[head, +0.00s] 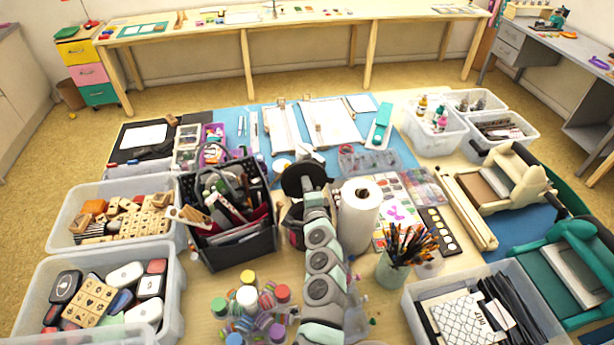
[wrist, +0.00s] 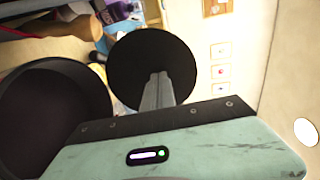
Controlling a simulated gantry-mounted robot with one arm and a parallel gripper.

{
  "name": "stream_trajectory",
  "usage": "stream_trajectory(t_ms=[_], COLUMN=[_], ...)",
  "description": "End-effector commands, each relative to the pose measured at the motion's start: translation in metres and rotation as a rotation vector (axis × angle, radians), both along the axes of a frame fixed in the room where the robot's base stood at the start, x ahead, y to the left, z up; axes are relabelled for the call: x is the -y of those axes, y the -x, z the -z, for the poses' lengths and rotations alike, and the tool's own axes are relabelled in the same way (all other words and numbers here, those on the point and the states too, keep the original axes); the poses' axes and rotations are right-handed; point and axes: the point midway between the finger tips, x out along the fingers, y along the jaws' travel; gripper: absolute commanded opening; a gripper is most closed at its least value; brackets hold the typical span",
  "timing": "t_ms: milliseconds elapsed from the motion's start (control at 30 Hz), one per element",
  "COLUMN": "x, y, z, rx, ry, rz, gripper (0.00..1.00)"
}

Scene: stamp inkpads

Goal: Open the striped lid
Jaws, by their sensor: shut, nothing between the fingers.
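A black round disc (wrist: 132,72), which looks like a lid, stands behind my fingertips in the wrist view. It also shows as a dark disc (head: 296,180) at the end of my arm in the head view. A dark round container (wrist: 48,118) is beside it at the left. I see no stripes on the disc from here, and cannot tell whether it is joined to the container. My gripper (wrist: 158,77) is shut and empty, its fingers in front of the disc; whether they touch it is unclear. My arm hides part of this spot in the head view.
A black caddy of tools (head: 230,255) stands left of my arm. A paper towel roll (head: 358,218) stands close on the right, with a pencil cup (head: 393,272) nearby. Jars with coloured lids (head: 247,297) are at the front. Stamp bins (head: 60,240) fill the left.

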Motion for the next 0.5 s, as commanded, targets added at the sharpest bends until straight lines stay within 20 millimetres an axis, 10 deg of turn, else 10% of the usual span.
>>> stream_trajectory(t_ms=[500], x=[-0.0014], y=[-0.0111], z=[-0.0028], rx=[-0.132], ry=[0.024], rz=[0.002], gripper=[0.00])
